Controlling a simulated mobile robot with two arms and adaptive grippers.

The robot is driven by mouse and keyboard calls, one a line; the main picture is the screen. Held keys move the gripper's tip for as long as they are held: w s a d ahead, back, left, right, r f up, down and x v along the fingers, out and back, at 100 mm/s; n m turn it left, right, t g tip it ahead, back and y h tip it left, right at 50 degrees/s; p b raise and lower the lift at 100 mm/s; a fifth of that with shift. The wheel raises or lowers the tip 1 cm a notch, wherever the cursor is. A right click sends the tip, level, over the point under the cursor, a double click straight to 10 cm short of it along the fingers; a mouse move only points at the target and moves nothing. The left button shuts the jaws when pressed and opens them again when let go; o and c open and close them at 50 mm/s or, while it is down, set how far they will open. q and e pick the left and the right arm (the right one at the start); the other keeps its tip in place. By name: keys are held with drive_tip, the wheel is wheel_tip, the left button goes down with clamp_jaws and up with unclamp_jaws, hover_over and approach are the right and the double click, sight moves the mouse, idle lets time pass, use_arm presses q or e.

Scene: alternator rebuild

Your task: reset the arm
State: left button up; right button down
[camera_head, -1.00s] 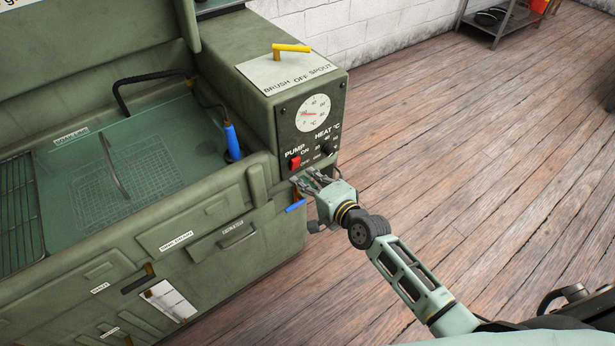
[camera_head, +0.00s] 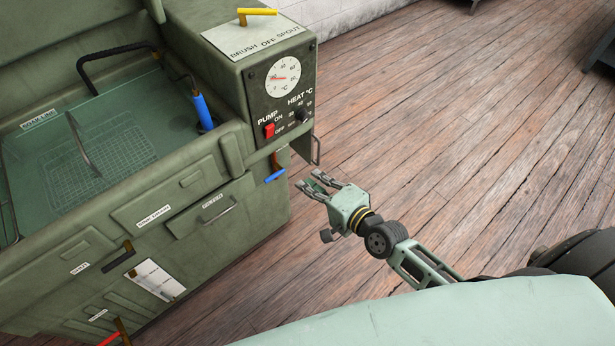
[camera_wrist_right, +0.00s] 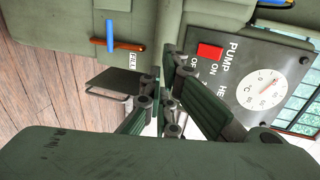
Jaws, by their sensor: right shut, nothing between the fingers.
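My right gripper (camera_head: 312,185) is to the right of the green parts washer (camera_head: 215,190), in the air and apart from its control panel. Its fingers are shut with nothing between them. In the right wrist view the shut fingers (camera_wrist_right: 168,98) point toward the washer, with the panel's red pump switch (camera_wrist_right: 209,51) and round gauge (camera_wrist_right: 262,90) beyond them. The red switch (camera_head: 269,130) also shows in the head view, below the gauge (camera_head: 283,77). My left gripper is out of view.
A blue brush (camera_head: 203,110) stands in the basin. A yellow lever (camera_head: 256,13) sits on top.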

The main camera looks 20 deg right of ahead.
drive_tip(key=s+d+f+n+g+h, duration=0.3)
drive_tip(key=s+f, duration=0.4)
drive_tip(key=f, duration=0.6)
drive_tip(key=s+d+f+n+g, duration=0.2)
drive_tip(key=s+f+n+g, duration=0.3)
drive_tip(key=f, duration=0.8)
drive_tip(key=s+f+n+g, duration=0.1)
drive_tip(key=s+f+n, duration=0.2)
drive_tip(key=s, duration=0.7)
drive_tip(key=s+f+n+g+h, duration=0.1)
drive_tip(key=s+f+n+g, duration=0.1)
drive_tip(key=s+f, duration=0.5)
drive_tip(key=s+f+n+g+h, duration=0.1)
drive_tip(key=s+f, duration=0.4)
drive_tip(key=s, duration=0.8)
drive_tip(key=n+g+p, duration=0.1)
drive_tip(key=n, duration=0.1)
drive_tip(key=shift+s+f+n, duration=0.3)
drive_tip(key=shift+s, duration=0.05)
drive_tip(key=shift+w, duration=0.1)
